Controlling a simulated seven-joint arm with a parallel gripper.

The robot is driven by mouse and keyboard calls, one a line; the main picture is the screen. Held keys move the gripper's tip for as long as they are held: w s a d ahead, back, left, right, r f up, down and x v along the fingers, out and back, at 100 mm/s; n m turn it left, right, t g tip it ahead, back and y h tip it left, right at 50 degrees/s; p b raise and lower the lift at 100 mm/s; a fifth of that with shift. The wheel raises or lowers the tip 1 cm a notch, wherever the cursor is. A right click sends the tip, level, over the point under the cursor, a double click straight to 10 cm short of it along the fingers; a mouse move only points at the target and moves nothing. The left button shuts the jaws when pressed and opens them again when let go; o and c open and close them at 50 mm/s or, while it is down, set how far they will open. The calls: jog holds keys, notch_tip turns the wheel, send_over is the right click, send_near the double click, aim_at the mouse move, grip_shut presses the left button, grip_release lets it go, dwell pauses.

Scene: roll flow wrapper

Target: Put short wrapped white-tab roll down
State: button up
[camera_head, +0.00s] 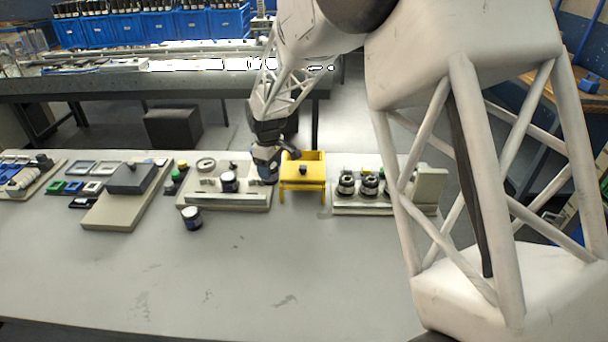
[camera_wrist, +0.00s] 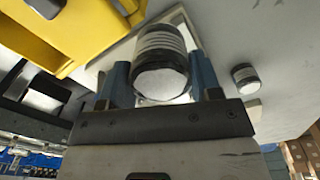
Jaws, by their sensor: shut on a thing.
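My gripper (camera_wrist: 162,82) is shut on a short roll (camera_wrist: 160,62), with one blue finger on each side of it. The roll has a pale ribbed side, dark bands and a white round end facing the camera. A pale surface shows behind it; I cannot tell whether the roll touches it. In the head view, my gripper (camera_head: 266,170) is low at the right end of a pale station (camera_head: 230,202), just left of a yellow stand (camera_head: 303,184). The held roll is hard to make out there.
The yellow stand fills the upper left of the wrist view (camera_wrist: 70,35). Another dark-banded roll (camera_wrist: 245,78) lies to the right. One roll (camera_head: 229,181) stands on the pale station and another (camera_head: 192,217) on the table in front. The front table (camera_head: 220,285) is clear.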

aim_at(304, 153)
jog(key=w+d+m, duration=0.5)
jog(key=w+m, duration=0.3)
jog(key=w+d+m, duration=0.4)
jog(key=w+m, duration=0.3)
jog(key=w, duration=0.2)
jog(key=shift+d+r+m, duration=0.15)
jog(key=shift+d+m, duration=0.2)
jog(key=shift+m, duration=0.05)
jog(key=shift+s, duration=0.1)
jog(key=shift+f, duration=3.15)
jog(key=shift+f, duration=1.9)
jog(key=o, duration=0.7)
jog(key=shift+f, duration=0.15)
